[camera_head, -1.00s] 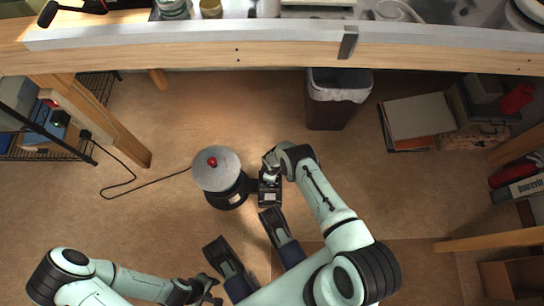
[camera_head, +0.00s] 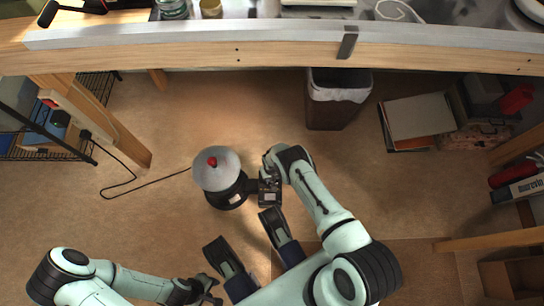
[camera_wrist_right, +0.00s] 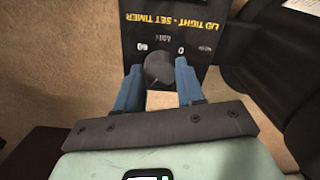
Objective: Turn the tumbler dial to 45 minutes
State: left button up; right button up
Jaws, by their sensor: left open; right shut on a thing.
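The tumbler (camera_head: 216,170) stands on the floor, a dark drum with a silver lid and a red knob on top. Its dark control box (camera_head: 269,197) joins its right side. In the right wrist view, the black panel (camera_wrist_right: 185,25) carries yellow lettering that appears upside down, with small white marks around the dial. The grey round dial (camera_wrist_right: 158,66) sits between the blue fingers of my right gripper (camera_wrist_right: 159,76), which is shut on it. The exact dial setting cannot be read. My left gripper (camera_head: 207,291) is open and empty at the bottom, away from the tumbler.
A black cord (camera_head: 130,188) runs across the floor left of the tumbler. A bin (camera_head: 336,100) stands behind, under the workbench edge (camera_head: 230,55). Books and boxes (camera_head: 420,118) lie at the right. Floor left of the tumbler is mostly clear.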

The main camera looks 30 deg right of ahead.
jog(key=m, duration=0.3)
jog(key=shift+m, duration=2.2)
jog(key=o, duration=1)
jog(key=shift+o, duration=0.2)
jog(key=shift+r, duration=0.15)
pick_arm(q)
jog(key=w+d+r+t+p, duration=0.1)
jog(key=w+r+t+p, duration=0.2)
jog(key=w, duration=0.7)
notch_tip(320, 180, up, 4)
jog(key=shift+w+d+r+m+t+p, duration=0.1)
jog(key=shift+w+d+m+t+p, duration=0.25)
jog(key=shift+p, duration=0.85)
pick_arm(e)
notch_tip(320, 180, up, 13)
pick_arm(q)
jog(key=shift+s+a, duration=0.1)
jog(key=shift+a, duration=0.05)
